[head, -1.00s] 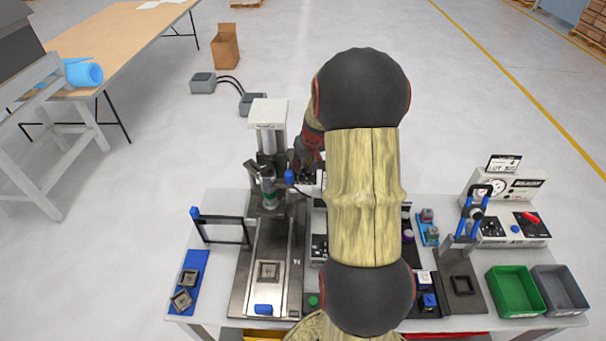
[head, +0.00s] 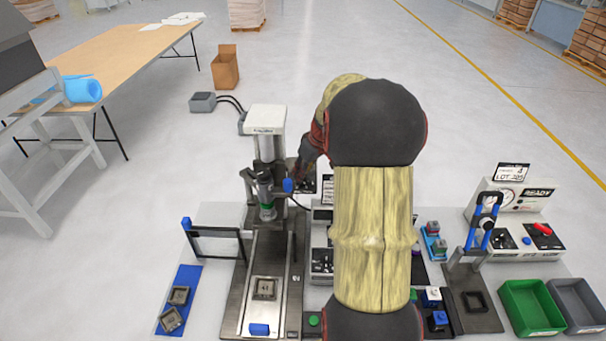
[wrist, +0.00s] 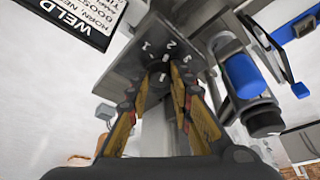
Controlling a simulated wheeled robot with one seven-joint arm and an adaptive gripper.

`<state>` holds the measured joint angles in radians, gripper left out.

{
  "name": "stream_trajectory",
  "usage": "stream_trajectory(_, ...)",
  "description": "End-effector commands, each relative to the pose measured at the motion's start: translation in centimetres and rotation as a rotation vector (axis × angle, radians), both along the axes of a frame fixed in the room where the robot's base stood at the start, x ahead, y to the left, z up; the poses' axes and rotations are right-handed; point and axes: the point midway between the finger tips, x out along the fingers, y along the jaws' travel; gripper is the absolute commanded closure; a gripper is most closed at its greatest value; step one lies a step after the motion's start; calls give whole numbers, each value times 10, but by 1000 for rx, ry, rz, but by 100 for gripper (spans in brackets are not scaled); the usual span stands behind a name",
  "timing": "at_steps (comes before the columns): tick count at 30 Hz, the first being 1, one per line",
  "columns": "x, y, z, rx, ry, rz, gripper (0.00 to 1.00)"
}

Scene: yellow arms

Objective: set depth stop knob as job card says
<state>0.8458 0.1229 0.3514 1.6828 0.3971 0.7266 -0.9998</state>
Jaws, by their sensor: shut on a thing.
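In the wrist view my gripper (wrist: 162,88) has its yellow fingers closed in on the depth stop knob (wrist: 160,75). The knob is mostly hidden between the fingertips. Its dark dial plate (wrist: 130,62) carries white numerals, with 1, 2 and 3 readable. The exact setting cannot be told. The job card (wrist: 80,18) shows at the upper left, cropped, with "WELD" and parts of other lines readable. In the head view the welding press (head: 266,150) stands left of my arm. My arm reaches behind its right side, and the gripper's tips are hidden there.
A blue-handled part (wrist: 240,75) is close on the right in the wrist view. On the bench, a blue strip (head: 182,285) with square parts lies left, and a green bin (head: 530,306) and grey bin (head: 577,300) stand right. My arm hides the bench middle.

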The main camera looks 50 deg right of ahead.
Motion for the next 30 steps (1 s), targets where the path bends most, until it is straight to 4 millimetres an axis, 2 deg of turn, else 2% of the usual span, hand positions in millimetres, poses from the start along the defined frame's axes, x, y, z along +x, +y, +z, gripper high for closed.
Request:
stream_trajectory(7,0,0,0,-1,0,0,100)
stream_trajectory(8,0,0,0,-1,0,0,78)
stream_trajectory(17,0,0,0,-1,0,0,61)
stream_trajectory(26,0,0,1,-1,0,0,60)
stream_trajectory(30,-3,0,9,-2,-2,-1,60)
